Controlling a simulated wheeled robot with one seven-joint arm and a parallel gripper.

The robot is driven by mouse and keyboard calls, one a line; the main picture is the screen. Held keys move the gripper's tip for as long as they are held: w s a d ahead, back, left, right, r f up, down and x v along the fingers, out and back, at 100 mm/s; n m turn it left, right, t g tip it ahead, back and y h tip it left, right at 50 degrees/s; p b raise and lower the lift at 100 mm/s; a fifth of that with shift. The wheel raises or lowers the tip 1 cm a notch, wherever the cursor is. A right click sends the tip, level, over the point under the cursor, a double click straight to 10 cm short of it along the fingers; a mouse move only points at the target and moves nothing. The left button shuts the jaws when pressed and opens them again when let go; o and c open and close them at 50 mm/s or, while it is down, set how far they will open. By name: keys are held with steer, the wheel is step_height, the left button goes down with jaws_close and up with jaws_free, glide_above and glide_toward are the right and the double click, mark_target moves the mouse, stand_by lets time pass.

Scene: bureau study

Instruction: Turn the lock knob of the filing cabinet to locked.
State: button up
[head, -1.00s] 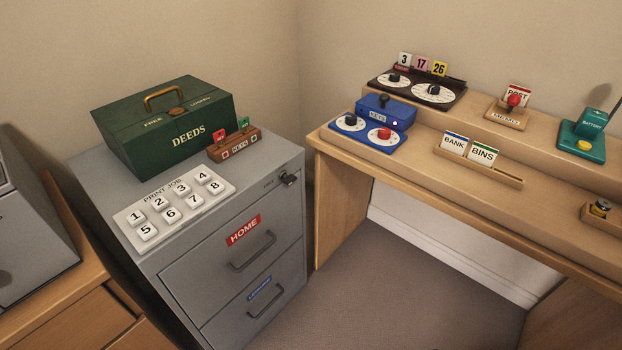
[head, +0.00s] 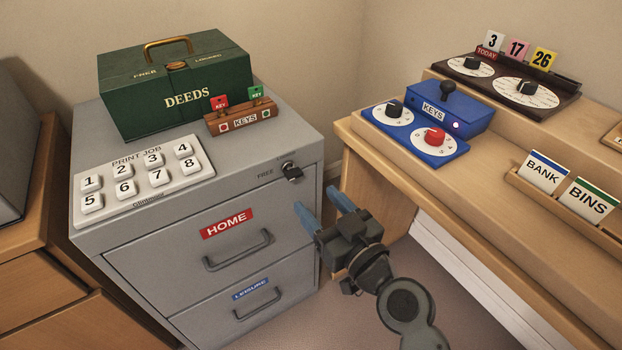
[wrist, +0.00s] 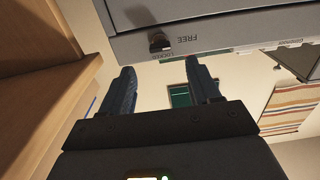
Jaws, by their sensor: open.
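The grey filing cabinet (head: 150,250) stands at the left in the head view, with its HOME drawer above its LEISURE drawer. Its dark lock knob (head: 292,171) is at the upper right of the front face, beside a FREE label. My gripper (head: 323,206) is open and empty, a little below and right of the knob, apart from it.
A green DEEDS box (head: 175,85), a KEYS rack (head: 240,118) and a PRINT JOB button panel (head: 140,180) sit on the cabinet. A floor gap separates cabinet and desk.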

mark_target(297, 177)
steer(key=shift+p+x, duration=0.3)
steer(key=shift+x, duration=3.3)
steer(key=shift+c, duration=0.4)
steer(key=c, duration=1)
steer(key=shift+o, duration=0.2)
